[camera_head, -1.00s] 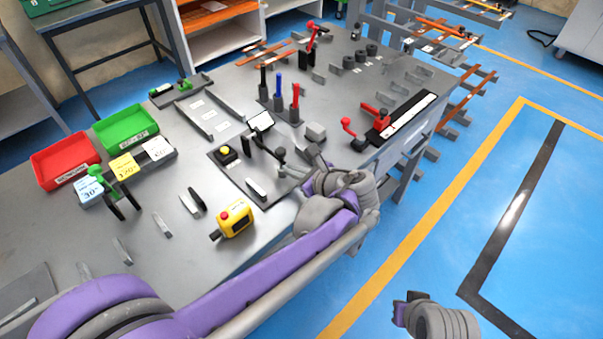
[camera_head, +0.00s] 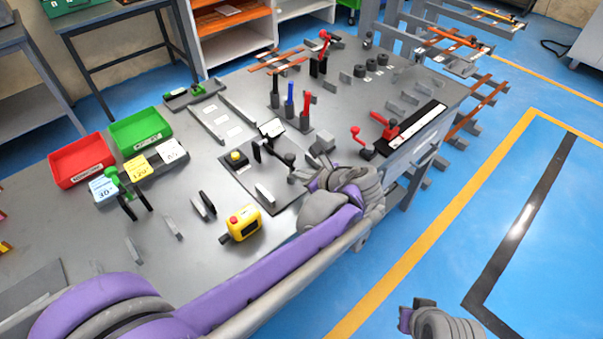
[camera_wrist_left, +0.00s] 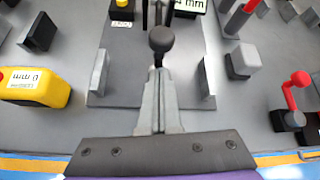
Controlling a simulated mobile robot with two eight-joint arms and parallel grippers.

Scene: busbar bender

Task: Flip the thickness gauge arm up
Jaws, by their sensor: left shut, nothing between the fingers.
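The thickness gauge (camera_head: 257,152) stands on a dark base plate in the middle of the bench, with a small display (camera_head: 272,128) on top. Its dark arm ends in a black ball knob (camera_head: 290,158), lying low toward the right. In the left wrist view the knob (camera_wrist_left: 161,40) sits straight in front of the fingertips. My left gripper (camera_head: 299,176) is shut and empty, just beside the knob. In the wrist view the closed fingers (camera_wrist_left: 160,75) reach up to the knob; I cannot tell whether they touch it. My right gripper (camera_head: 418,304) hangs off the bench at lower right, its fingers unclear.
A yellow gauge box (camera_head: 241,223) stands left of my left forearm. A grey block (camera_head: 323,143) and a red-handled crank (camera_head: 360,140) stand to the right. Several colored-handled tools (camera_head: 289,100) stand behind. Red (camera_head: 80,160) and green (camera_head: 140,131) bins are at left.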

